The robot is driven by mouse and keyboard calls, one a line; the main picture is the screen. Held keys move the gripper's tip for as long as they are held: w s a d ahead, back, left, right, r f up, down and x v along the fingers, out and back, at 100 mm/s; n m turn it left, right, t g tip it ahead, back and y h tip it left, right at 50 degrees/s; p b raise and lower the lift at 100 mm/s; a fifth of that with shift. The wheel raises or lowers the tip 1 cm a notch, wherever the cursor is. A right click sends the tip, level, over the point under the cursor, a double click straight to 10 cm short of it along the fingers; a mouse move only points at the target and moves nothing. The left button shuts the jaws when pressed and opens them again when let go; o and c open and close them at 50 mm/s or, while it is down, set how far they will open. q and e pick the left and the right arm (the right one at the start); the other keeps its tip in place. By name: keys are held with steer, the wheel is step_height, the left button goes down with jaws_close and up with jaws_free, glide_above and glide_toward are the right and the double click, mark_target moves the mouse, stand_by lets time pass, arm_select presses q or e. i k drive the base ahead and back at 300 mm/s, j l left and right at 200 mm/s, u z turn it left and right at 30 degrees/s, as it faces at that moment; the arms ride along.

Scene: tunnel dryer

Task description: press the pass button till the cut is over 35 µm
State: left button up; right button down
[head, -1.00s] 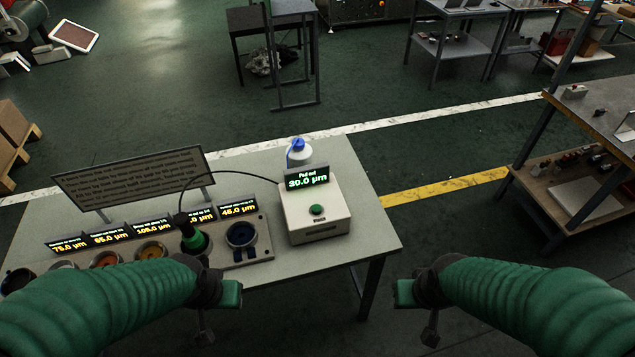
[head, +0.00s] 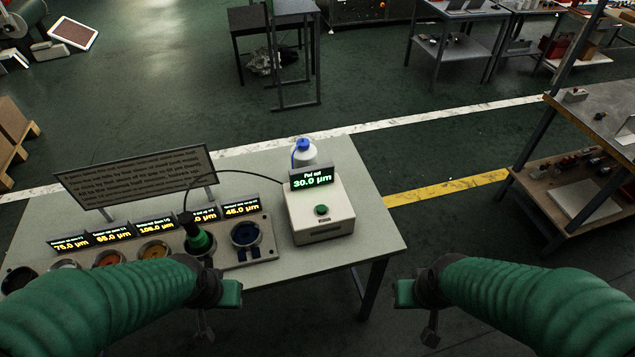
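The white box (head: 318,221) stands on the table, with a round green button (head: 321,210) on its top. A black cable runs from the box to a green-and-black cylindrical tool (head: 200,240) standing in one of the cups on the left. My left gripper (head: 230,294) is at the front edge of the table, left of and nearer than the box, touching nothing I can make out. My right gripper (head: 404,293) is off the table's right side. The finger gaps of both are not clear.
A row of cups in a holder (head: 262,251) has small displays, including 75.0, 105.0 and 45.0 µm. A text sign (head: 137,177) stands behind them. A white bottle with a blue top (head: 304,152) is behind the box. The table (head: 375,235) is bare right of the box.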

mark_target(320, 209)
steer(key=i+j+z, duration=0.25)
steer(key=i+j, duration=0.4)
steer(key=j, duration=0.15)
